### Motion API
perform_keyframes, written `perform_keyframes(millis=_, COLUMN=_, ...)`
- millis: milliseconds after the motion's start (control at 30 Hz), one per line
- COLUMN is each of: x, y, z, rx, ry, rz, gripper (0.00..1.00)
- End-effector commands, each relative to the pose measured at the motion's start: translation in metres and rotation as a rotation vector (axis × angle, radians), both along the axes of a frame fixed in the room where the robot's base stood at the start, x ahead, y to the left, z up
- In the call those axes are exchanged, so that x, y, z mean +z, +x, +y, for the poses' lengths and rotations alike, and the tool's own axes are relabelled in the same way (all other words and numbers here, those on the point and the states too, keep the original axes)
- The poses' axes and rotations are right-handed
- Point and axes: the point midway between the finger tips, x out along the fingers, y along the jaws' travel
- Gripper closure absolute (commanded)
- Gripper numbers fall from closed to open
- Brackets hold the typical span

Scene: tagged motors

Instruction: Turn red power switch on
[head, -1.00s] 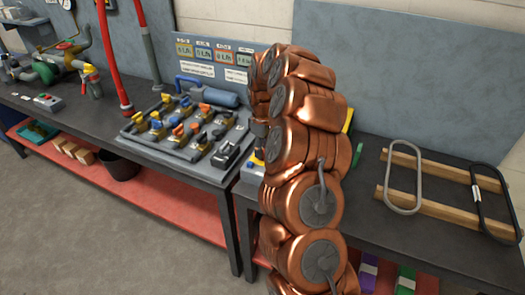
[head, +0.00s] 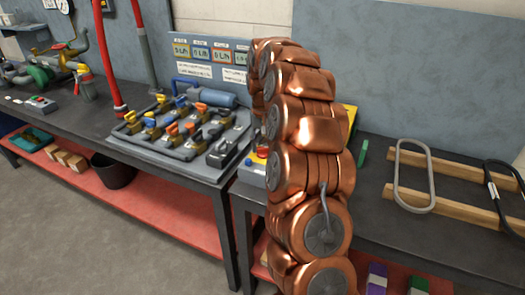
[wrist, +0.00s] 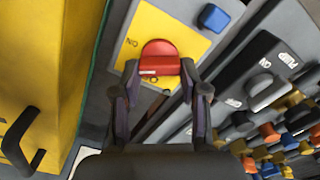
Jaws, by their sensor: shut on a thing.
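The red power switch (wrist: 160,58) is a rounded red knob on a yellow plate (wrist: 180,25) in the wrist view. "ON" is printed to its left, and a partly covered label sits below it. My gripper (wrist: 159,72) is shut on the knob, one finger at each side of its lower part. In the head view a bit of the red switch (head: 263,152) shows just left of my copper arm. The arm hides my gripper in that view.
A grey pump switch (wrist: 265,90) and a valve board (head: 185,130) with coloured handles lie close to the right in the wrist view. A tall yellow case (wrist: 35,70) with a black handle stands at left. A blue button (wrist: 213,17) is near the plate.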

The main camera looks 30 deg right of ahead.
Motion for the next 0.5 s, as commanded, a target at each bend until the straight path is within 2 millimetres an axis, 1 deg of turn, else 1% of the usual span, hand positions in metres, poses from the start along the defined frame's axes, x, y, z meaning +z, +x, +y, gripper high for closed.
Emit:
perform_keyframes(millis=33, x=-0.0043, y=0.0001, z=0.0002, rx=-0.043, ry=0.0, rz=0.0, gripper=0.91)
perform_keyframes(millis=300, x=-0.0039, y=-0.0017, z=0.0, rx=-0.282, ry=0.002, rz=0.004, gripper=0.91)
perform_keyframes(millis=500, x=-0.0026, y=-0.0016, z=-0.0005, rx=-0.419, ry=0.002, rz=0.003, gripper=0.91)
